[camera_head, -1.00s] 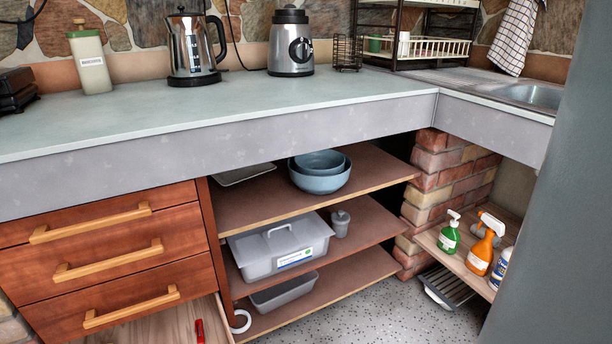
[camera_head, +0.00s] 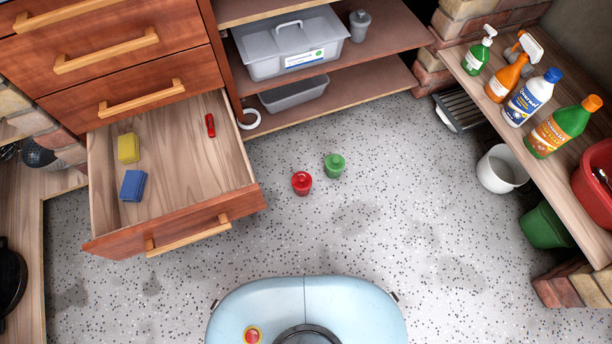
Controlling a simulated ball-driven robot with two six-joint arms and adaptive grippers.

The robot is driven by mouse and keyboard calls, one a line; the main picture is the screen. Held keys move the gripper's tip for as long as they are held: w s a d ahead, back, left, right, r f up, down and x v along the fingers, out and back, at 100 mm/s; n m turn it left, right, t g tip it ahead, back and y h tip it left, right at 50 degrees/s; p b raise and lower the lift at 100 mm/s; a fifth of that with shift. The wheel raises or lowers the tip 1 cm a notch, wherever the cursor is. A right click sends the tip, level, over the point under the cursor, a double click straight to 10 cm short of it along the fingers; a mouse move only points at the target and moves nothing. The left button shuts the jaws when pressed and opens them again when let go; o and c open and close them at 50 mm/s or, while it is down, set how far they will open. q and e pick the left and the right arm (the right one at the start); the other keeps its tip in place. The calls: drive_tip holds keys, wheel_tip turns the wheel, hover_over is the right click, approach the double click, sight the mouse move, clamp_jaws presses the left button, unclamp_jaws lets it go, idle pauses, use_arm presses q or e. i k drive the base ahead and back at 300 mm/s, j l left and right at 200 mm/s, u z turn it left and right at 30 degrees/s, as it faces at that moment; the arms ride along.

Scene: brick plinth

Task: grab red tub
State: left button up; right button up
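A small red tub with a lid (camera_head: 302,183) stands on the speckled floor, in front of the shelves and to the right of the open drawer. A similar green tub (camera_head: 335,165) stands close beside it, to the right and slightly farther back. A larger red container (camera_head: 594,187) sits at the right edge, on the low wooden shelf, partly cut off. Neither of my grippers shows in the head view.
The lowest drawer (camera_head: 235,196) is pulled out over the floor, holding a yellow sponge (camera_head: 128,148), a blue sponge (camera_head: 133,186) and a red object (camera_head: 210,125). A white bucket (camera_head: 500,170) and green bucket (camera_head: 545,227) stand right. Floor around the tubs is clear.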

sight(300, 194)
drive_tip(key=i+l, duration=0.1)
drive_tip(key=l, duration=0.3)
drive_tip(key=i+l+u, duration=0.1)
drive_tip(key=l, duration=0.25)
drive_tip(key=i+l, duration=0.15)
drive_tip(key=l, duration=0.25)
drive_tip(key=i+l+u, duration=0.1)
drive_tip(key=l, duration=0.3)
drive_tip(key=u, duration=1.55)
